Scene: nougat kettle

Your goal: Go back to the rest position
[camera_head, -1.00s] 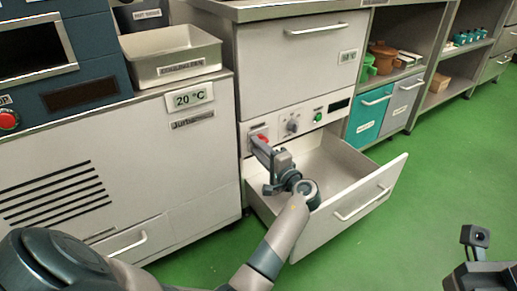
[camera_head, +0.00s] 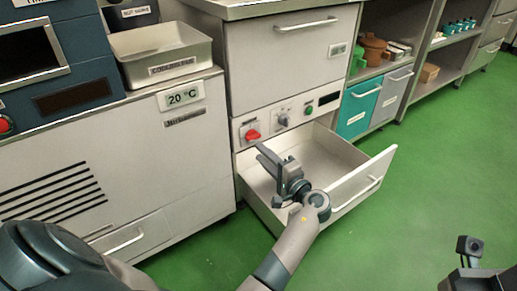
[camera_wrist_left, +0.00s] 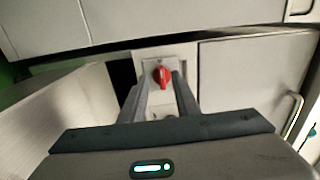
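My left gripper (camera_head: 268,160) is in front of the grey control panel (camera_head: 268,119), above the open drawer. Its two fingers are apart in the left wrist view (camera_wrist_left: 162,100), with nothing between them. The red knob (camera_head: 252,135) on the panel is fully visible beyond the fingertips and apart from them. It also shows past the fingers in the left wrist view (camera_wrist_left: 162,75). Part of my right gripper (camera_head: 468,258) shows at the lower right over the floor; its fingers cannot be made out.
The white drawer (camera_head: 365,187) is pulled out below and around my left gripper. A 20 °C cabinet (camera_head: 195,150) with a cooling pan (camera_head: 165,75) on it stands left. Green floor (camera_head: 440,165) is free at right.

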